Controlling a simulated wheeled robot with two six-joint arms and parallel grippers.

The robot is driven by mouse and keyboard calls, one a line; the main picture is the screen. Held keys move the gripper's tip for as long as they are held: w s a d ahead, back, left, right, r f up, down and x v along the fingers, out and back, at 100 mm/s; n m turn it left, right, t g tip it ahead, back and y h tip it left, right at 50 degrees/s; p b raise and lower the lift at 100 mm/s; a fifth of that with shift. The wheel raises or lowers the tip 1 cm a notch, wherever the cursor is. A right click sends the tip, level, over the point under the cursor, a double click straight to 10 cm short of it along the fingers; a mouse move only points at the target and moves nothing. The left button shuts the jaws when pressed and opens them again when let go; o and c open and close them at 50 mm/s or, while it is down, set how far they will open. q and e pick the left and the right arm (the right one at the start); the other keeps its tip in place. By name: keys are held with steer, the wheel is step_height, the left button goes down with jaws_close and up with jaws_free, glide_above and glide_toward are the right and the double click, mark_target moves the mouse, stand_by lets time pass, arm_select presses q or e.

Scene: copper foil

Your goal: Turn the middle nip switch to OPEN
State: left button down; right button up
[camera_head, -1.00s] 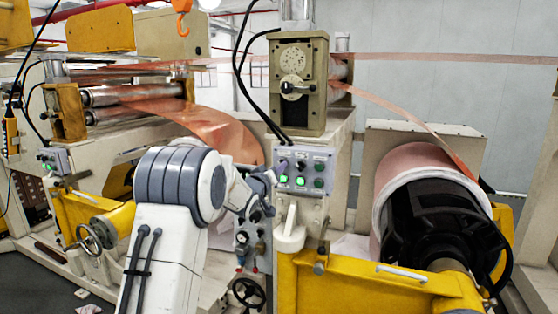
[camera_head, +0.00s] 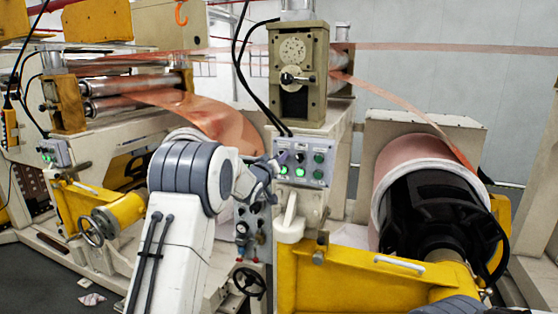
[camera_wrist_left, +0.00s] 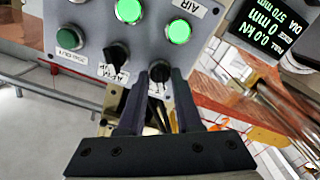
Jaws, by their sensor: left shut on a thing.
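The grey control panel (camera_head: 303,181) is on the cream machine post, right of centre in the head view. It carries black rotary switches, lit green buttons and dark green buttons. In the left wrist view the panel (camera_wrist_left: 93,28) appears inverted. My left gripper (camera_wrist_left: 158,80) is shut on the black rotary switch (camera_wrist_left: 160,68) at its right there, the panel's left switch in the head view. Its label is partly hidden. A second black switch (camera_wrist_left: 117,53) stands beside it, free, with a label I cannot read. My left gripper (camera_head: 272,166) is at the panel's left edge.
Below the panel are a cream handle (camera_head: 290,220) and a yellow frame (camera_head: 340,280). A copper foil roll (camera_head: 405,160) stands to the right. A handwheel (camera_head: 249,283) is low beside my left arm. A display (camera_wrist_left: 268,25) shows in the wrist view.

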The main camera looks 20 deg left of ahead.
arm_select(q)
steer(key=shift+m+b, duration=5.1)
steer(key=shift+m, duration=0.6)
steer(key=shift+r, duration=0.1)
steer(key=c, duration=0.9)
jaws_free()
steer(key=shift+c, duration=0.2)
steer(key=shift+s, duration=0.1)
